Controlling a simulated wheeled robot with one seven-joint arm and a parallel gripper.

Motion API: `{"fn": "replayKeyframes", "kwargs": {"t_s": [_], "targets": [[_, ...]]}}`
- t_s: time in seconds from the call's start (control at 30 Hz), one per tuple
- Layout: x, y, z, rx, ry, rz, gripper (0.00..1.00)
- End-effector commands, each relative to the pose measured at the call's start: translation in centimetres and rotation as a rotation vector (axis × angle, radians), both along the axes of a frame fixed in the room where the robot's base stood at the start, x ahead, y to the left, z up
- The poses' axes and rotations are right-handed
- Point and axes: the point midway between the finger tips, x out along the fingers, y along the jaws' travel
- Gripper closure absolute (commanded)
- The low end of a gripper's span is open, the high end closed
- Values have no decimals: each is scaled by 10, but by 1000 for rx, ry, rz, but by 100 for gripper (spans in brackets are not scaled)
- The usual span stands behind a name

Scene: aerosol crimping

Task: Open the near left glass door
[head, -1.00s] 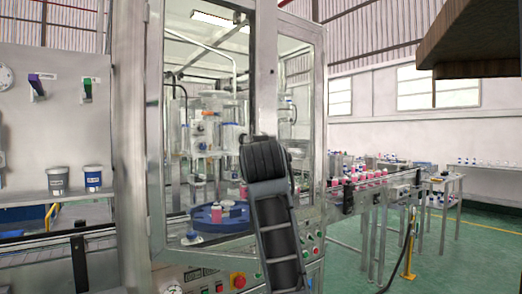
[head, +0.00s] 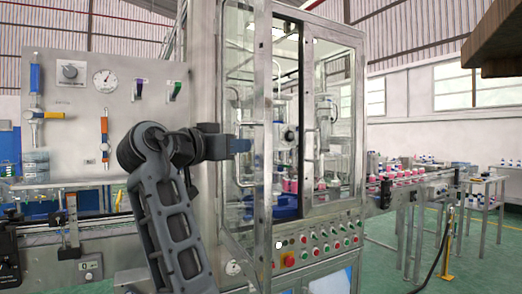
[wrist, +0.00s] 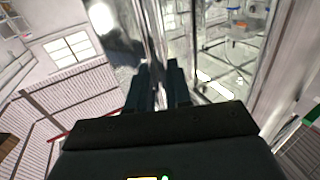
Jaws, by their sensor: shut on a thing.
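The near left glass door (head: 263,110) of the crimping machine has a metal frame and clear glass. It stands swung out from the cabinet, with an open gap along its right side in the head view. My gripper (head: 243,146) reaches in from the left at the door's glass side and is shut on its upright metal handle (head: 231,105). In the wrist view the two dark fingers (wrist: 159,85) sit on either side of a shiny upright bar. The exact finger contact is partly hidden.
The right glass door (head: 333,110) looks shut. A button panel (head: 315,243) lies below the doors. A conveyor with pink bottles (head: 405,175) runs off right. A panel with a gauge (head: 104,81) stands left. A dark overhang (head: 495,40) is at upper right.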

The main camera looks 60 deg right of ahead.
Motion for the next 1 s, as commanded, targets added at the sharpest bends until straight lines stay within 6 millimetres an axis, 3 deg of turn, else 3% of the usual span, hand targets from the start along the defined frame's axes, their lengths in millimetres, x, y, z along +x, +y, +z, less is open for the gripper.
{"fn": "replayKeyframes", "kwargs": {"t_s": [0.3,0.77,0.8,0.93,1.0], "targets": [[26,23,0,0,2,4,100],[30,25,1,-1,2,5,100],[30,25,1,-1,2,5,79],[30,25,1,-1,2,3,66],[29,26,1,-1,1,3,65]]}}
